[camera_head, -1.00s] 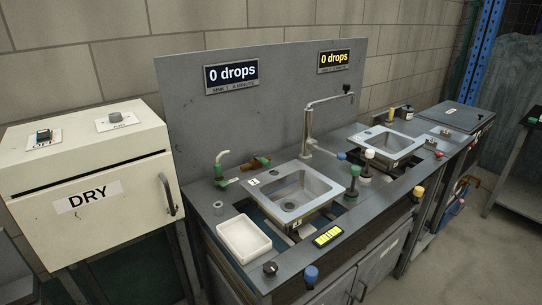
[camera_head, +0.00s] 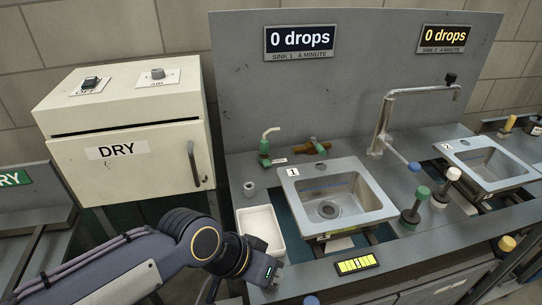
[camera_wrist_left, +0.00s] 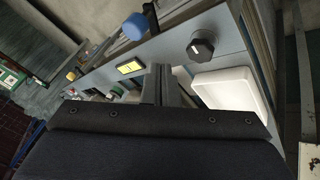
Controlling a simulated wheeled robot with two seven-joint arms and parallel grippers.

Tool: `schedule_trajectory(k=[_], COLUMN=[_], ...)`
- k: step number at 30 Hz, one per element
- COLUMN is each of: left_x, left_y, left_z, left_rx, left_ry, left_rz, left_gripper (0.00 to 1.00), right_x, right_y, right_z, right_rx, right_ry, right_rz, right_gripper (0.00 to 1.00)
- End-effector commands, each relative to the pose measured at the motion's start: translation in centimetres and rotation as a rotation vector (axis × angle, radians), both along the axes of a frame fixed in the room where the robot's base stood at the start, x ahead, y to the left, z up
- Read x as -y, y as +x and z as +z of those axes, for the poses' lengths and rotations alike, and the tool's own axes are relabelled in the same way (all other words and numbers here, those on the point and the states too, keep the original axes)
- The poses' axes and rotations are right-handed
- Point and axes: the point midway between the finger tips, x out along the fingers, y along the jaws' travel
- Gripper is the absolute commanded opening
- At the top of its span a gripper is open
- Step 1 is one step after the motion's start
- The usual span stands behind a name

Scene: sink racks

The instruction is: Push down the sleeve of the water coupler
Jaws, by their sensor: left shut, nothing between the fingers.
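Behind sink 1, a green fitting with a pale bent spout (camera_head: 265,146) stands upright on the counter. A brass-coloured fitting with a green end (camera_head: 314,147) is just right of it. I cannot tell for sure which of them is the water coupler, and the sleeve is too small to make out. My left gripper (camera_head: 272,281) is at the counter's front edge, below the white tray and well apart from both fittings. In the left wrist view its fingers (camera_wrist_left: 161,84) are together and empty. My right gripper is not in view.
The white tray (camera_head: 259,229) lies left of sink 1 (camera_head: 374,205). Green and white-topped posts (camera_head: 414,206) stand right of the sink. A tall tap (camera_head: 382,125) rises behind. The DRY cabinet (camera_head: 130,130) is at left.

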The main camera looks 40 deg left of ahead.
Motion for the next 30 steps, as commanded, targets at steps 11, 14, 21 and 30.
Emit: schedule_trajectory(k=[11, 14, 21, 30], left_x=[-8.4, -12.6, -20.9, -24.5], left_y=[10.9, 16.2, 26.3, 30.5], left_z=[7.8, 9.5, 9.8, 8.8], left_rx=[-0.148, -0.212, -0.316, -0.345], left_ry=[0.048, 0.087, 0.202, 0.269], left_rz=[0.232, 0.359, 0.644, 0.793], left_gripper=[0.00, 0.00, 0.00, 0.00], right_x=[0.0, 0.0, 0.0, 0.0], right_y=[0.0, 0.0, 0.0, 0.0], right_z=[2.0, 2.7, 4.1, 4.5], right_rx=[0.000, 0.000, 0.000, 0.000], right_ry=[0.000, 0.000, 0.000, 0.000], right_rz=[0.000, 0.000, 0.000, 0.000], right_gripper=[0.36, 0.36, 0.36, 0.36])
